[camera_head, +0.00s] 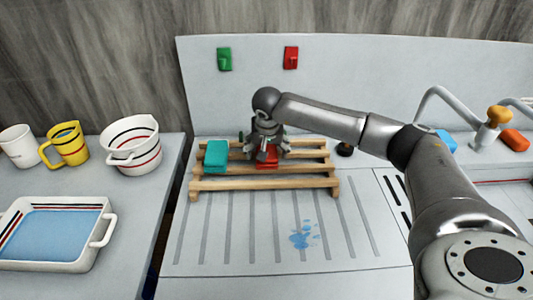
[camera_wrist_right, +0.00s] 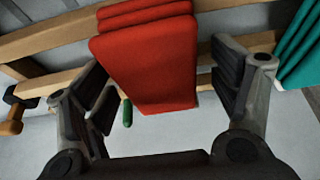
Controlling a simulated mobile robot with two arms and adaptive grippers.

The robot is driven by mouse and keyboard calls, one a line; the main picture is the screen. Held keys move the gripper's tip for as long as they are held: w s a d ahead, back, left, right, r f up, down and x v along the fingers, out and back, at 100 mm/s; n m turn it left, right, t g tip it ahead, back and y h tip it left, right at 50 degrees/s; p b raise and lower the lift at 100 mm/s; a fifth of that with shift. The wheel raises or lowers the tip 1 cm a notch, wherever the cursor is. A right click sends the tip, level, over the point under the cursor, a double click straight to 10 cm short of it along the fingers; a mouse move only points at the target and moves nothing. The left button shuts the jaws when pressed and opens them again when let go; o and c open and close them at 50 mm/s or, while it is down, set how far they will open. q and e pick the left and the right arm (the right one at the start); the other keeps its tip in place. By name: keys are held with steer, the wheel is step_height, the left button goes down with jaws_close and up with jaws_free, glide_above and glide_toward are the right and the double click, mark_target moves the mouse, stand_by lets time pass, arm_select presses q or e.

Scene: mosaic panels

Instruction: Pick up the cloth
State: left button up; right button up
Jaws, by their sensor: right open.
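A folded red cloth (camera_head: 267,157) lies on a slatted wooden rack (camera_head: 320,180) in the head view, partly hidden by my right gripper (camera_head: 266,152). My right gripper points down over the red cloth, fingers spread to either side of it. In the right wrist view the red cloth (camera_wrist_right: 150,60) hangs in layers between the two open fingers (camera_wrist_right: 165,90), with gaps on both sides. A folded teal cloth (camera_head: 217,156) lies on the rack to the left; its edge shows in the right wrist view (camera_wrist_right: 303,50). My left gripper is not in view.
A blue splash (camera_head: 303,234) marks the grooved counter in front of the rack. A white tray (camera_head: 104,205), a bowl (camera_head: 145,158), a yellow cup (camera_head: 72,152) and a white cup (camera_head: 18,147) stand on the left counter. A tap (camera_head: 440,92) is at right.

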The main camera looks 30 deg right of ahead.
steer(key=c, duration=1.1)
steer(key=shift+r, duration=0.1)
steer(key=shift+r+p, duration=0.35)
step_height(320, 180, up, 3)
steer(key=shift+w+f+b, duration=0.1)
steer(key=shift+f+b, duration=0.1)
steer(key=shift+b, duration=0.95)
steer(key=s+r, duration=0.1)
steer(key=r, duration=0.1)
steer(key=s+a+r, duration=0.1)
steer(key=s+r, duration=0.1)
steer(key=s+a+r+b, duration=0.1)
steer(key=r, duration=0.1)
steer(key=shift+s+a+r, duration=0.1)
steer(key=shift+s, duration=0.25)
steer(key=s+a+r+b, duration=0.2)
steer(key=s+a+r, duration=0.2)
steer(key=s, duration=0.4)
